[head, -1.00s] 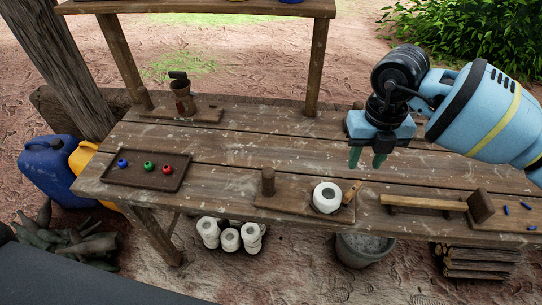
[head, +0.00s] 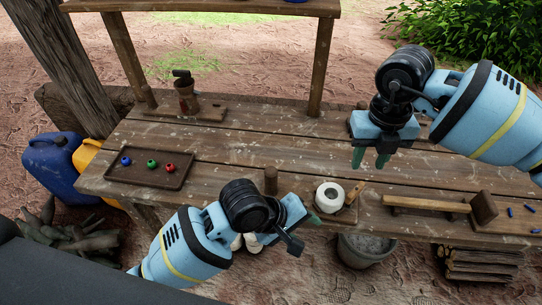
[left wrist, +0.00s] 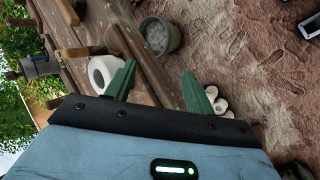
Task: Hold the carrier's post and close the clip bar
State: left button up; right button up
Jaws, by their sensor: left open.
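A wooden board (head: 297,190) at the front middle of the bench, apparently the carrier, bears an upright brown post (head: 271,180). A white roll (head: 330,196) and a small wooden piece (head: 354,192), possibly the clip bar, are at its right; I cannot tell if the piece is open. My left gripper (head: 313,214) is at the bench's front edge, just below the roll in the head view. In the left wrist view its green fingers (left wrist: 158,84) are apart and empty, with the roll (left wrist: 101,74) beyond. My right gripper (head: 371,159) is open and empty above the bench behind the roll.
A wooden bar (head: 425,205) with an upright block (head: 484,207) lies at the right, beside blue pegs (head: 530,209). A bead tray (head: 150,176) is at the left. A cup-like stand (head: 186,97) is at the back. A bucket (head: 365,248) stands below the front edge.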

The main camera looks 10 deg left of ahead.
pick_arm(q)
jog(key=w+a+r+m+t, duration=0.2)
jog(key=w+a+r+m, duration=0.1)
jog(key=w+r, duration=0.8)
jog(key=w+a+r+m+t, duration=0.25)
jog(key=w+r, duration=0.45)
jog(key=r, duration=0.8)
jog(key=m+g+y, duration=0.6)
jog(key=m+g, duration=0.2)
jog(key=m, duration=0.6)
send_over(271, 178)
jog(key=w, duration=0.2)
notch_tip(271, 178, down, 15)
jog(key=shift+w+d+f, duration=0.1)
jog(key=shift+s+a+f+m+y, duration=0.3)
jog(key=shift+f+m+y, duration=0.05)
jog(key=shift+f+y, duration=0.1)
jog(key=shift+f, duration=3.9)
jog(key=shift+c, duration=0.3)
grip_shut()
